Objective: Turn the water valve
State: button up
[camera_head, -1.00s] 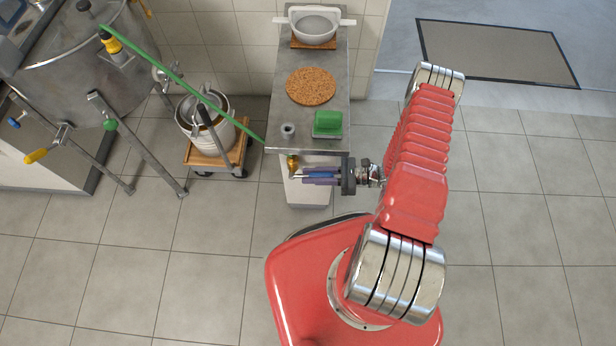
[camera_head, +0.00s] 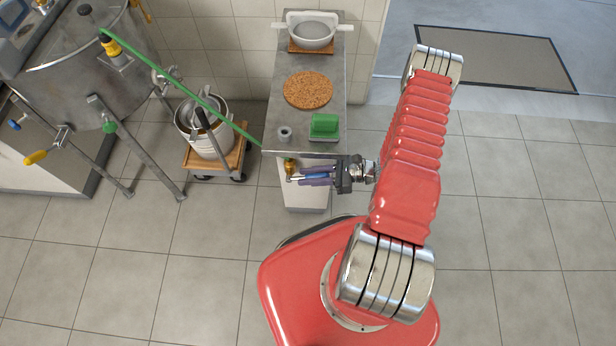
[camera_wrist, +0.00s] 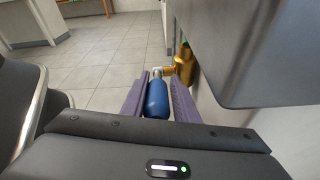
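The water valve is a brass fitting (camera_head: 290,167) under the front edge of the steel counter, with a blue lever handle (camera_head: 316,176) pointing right. In the wrist view the brass body (camera_wrist: 186,64) is beyond my fingertips, and the blue handle (camera_wrist: 157,99) lies lengthwise between my two purple fingers. My gripper (camera_head: 312,176) comes from the right and looks shut on the handle, which fills the space between the fingers. The fingers partly hide the handle in the head view.
A bucket on a wheeled wooden dolly (camera_head: 236,160) and a steel tank (camera_head: 70,85) stand left. Floor on the right is clear.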

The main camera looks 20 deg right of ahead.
jog(key=o, duration=0.4)
jog(key=shift+c, duration=0.2)
jog(key=shift+s, duration=0.1)
jog(key=v, duration=1.3)
jog(key=shift+d, duration=0.3)
jog(key=shift+r, duration=0.1)
